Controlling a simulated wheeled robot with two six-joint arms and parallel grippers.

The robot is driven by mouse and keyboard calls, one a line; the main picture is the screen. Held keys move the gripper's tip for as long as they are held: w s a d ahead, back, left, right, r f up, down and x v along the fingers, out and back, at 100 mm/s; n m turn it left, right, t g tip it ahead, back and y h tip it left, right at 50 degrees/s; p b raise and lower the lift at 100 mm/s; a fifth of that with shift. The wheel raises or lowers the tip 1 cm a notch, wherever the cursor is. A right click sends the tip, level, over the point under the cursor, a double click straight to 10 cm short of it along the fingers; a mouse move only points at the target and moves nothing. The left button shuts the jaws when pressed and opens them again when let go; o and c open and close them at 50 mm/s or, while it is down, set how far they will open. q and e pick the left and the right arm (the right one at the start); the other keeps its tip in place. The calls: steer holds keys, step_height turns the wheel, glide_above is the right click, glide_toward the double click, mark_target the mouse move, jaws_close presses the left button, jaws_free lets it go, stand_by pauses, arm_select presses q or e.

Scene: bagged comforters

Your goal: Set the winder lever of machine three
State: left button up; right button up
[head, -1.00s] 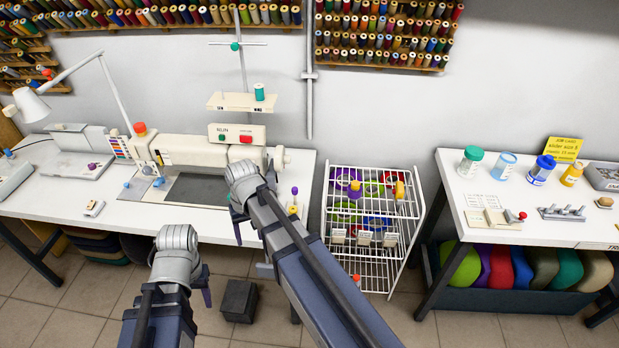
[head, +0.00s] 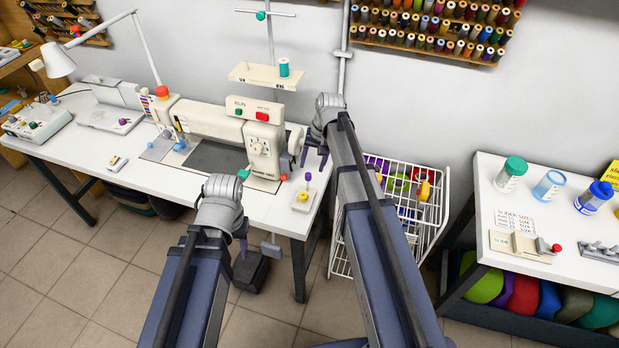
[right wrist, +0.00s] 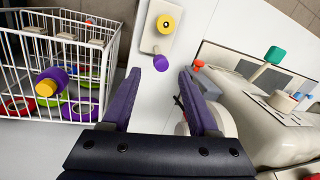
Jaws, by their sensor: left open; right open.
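The cream sewing machine (head: 262,150) stands on the white table. At the table's right end, a small pale plate (head: 300,207) carries a purple-knobbed post (head: 308,177) and a yellow knob (head: 303,195). In the right wrist view, the purple knob (right wrist: 160,63) and yellow knob (right wrist: 165,24) lie ahead, between and beyond my fingertips. My right gripper (head: 314,158) is open and empty, above and behind the plate beside the machine's right end; its purple fingers also show in the right wrist view (right wrist: 160,82). My left gripper (head: 238,235) is open, low at the table's front edge; one finger is mostly hidden.
A white wire rack (head: 432,215) with coloured spools stands right of the table. Further right, another table (head: 487,185) holds jars and a red-knobbed device (head: 530,245). A thread stand (head: 268,75) rises behind the machine. A dark pedal block (head: 250,270) is on the floor.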

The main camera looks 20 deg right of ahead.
mark_target(309, 175)
steer(key=f+b, duration=0.2)
steer(key=a+f+b, duration=0.1)
steer(key=f+b, duration=0.3)
steer(key=shift+w+a+f, duration=0.2)
steer(key=shift+w+f, duration=0.05)
steer(key=shift+f, duration=0.1)
steer(key=shift+c, duration=0.4)
jaws_close()
